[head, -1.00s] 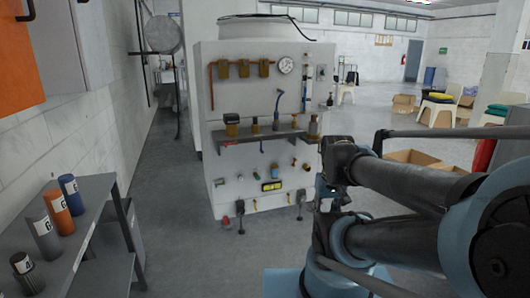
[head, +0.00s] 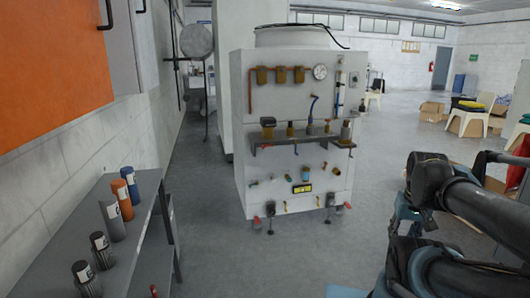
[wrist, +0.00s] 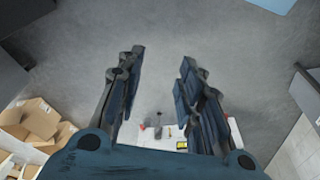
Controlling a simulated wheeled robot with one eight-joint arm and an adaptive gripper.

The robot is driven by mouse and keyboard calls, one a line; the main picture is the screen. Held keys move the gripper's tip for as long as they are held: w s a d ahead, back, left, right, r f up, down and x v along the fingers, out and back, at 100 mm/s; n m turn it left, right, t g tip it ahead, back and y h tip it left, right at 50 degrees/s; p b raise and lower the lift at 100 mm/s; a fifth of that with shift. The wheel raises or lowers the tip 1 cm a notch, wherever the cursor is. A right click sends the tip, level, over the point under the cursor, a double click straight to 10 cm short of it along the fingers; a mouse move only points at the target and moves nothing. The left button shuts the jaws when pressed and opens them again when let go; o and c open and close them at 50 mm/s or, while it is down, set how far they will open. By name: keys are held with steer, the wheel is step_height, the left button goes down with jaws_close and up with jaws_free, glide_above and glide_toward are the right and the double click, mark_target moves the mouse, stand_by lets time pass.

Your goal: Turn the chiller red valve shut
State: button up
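The chiller (head: 290,100) is a white box-shaped machine in the middle of the head view, with pipes, a gauge and small fittings on its front. Small red parts show low on its front, one at the left (head: 257,219) and one at the right (head: 347,205). They are too small to tell which is the red valve or how it is turned. In the wrist view, part of the chiller's front (wrist: 163,132) shows beyond my fingers. My gripper (wrist: 158,75) is open and empty, well away from the chiller. In the head view my arm is at the right.
A grey shelf (head: 60,235) with several labelled bottles stands at the left, below an orange cabinet panel (head: 55,70). Cardboard boxes (wrist: 30,125) lie on the floor, and chairs (head: 470,118) stand at the back right. The floor before the chiller is clear.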

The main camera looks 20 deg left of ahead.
steer(key=w+r+n+t+h, duration=0.1)
steer(key=w+r+t+h, duration=0.2)
steer(key=w, duration=0.7)
steer(key=w+r+n+t, duration=0.2)
steer(key=w+r, duration=0.2)
steer(key=w, duration=0.7)
steer(key=w+a+r+n+t, duration=0.2)
steer(key=w+a, duration=0.3)
steer(key=w, duration=0.2)
steer(key=w+a+r+n+t, duration=0.1)
steer(key=w+a+r+t, duration=0.15)
steer(key=w+a, duration=0.45)
steer(key=w+a+f+n+t+y, duration=0.1)
steer(key=w+a+n+t+y, duration=0.2)
steer(key=a, duration=0.5)
steer(key=w+a+n+t+y, duration=0.1)
steer(key=w+a+n, duration=0.1)
steer(key=w+a, duration=0.45)
steer(key=s+a+f+n+y, duration=0.2)
steer(key=a+f+n+y, duration=0.1)
steer(key=a, duration=0.5)
steer(key=s+a+f+n+y, duration=0.1)
steer(key=a+f+n+y, duration=0.15)
steer(key=a, duration=0.55)
steer(key=s+a+f+n+y, duration=0.2)
steer(key=a+f+y, duration=0.1)
steer(key=a, duration=0.6)
steer(key=x, duration=1.7)
steer(key=shift+w+d+f, duration=0.25)
steer(key=shift+f, duration=0.05)
